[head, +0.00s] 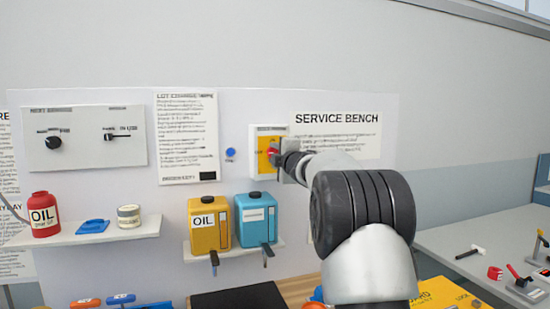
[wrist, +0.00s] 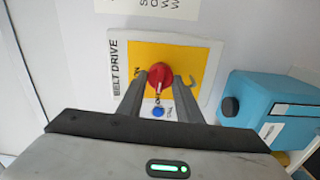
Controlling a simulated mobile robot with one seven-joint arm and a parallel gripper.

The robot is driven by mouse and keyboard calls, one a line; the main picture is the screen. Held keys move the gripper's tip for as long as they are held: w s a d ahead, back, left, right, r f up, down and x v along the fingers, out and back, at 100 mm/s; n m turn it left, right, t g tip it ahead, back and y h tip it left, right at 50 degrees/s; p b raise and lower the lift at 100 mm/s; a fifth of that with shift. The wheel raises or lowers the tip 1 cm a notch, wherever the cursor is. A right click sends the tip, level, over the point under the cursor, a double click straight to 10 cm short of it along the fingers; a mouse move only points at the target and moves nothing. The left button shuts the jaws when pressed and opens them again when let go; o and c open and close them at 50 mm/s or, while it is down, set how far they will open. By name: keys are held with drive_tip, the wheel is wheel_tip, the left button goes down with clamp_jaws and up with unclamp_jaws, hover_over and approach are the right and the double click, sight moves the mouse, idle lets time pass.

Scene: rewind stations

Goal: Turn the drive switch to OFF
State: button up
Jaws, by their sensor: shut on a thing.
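The drive switch is a red knob (wrist: 160,75) on a yellow plate (wrist: 152,52) with a white border marked BELT DRIVE, on the wall board. In the wrist view my gripper (wrist: 159,82) has one finger on each side of the knob and is shut on it. Small lettering shows beside the knob, partly covered by the fingers. I cannot tell which mark the knob points to. In the head view the yellow switch plate (head: 263,143) is left of the SERVICE BENCH sign, and my gripper (head: 276,160) reaches it from the right, hiding part of it.
A yellow oil jug (head: 208,238) and a blue jug (head: 256,206) stand on a small shelf below the switch. The blue jug is close to my gripper in the wrist view (wrist: 275,98). A grey panel (head: 84,120) with dark knobs is farther left.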

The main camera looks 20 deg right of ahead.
drive_tip(key=shift+n, duration=0.5)
drive_tip(key=o, duration=1)
drive_tip(key=shift+o, duration=0.2)
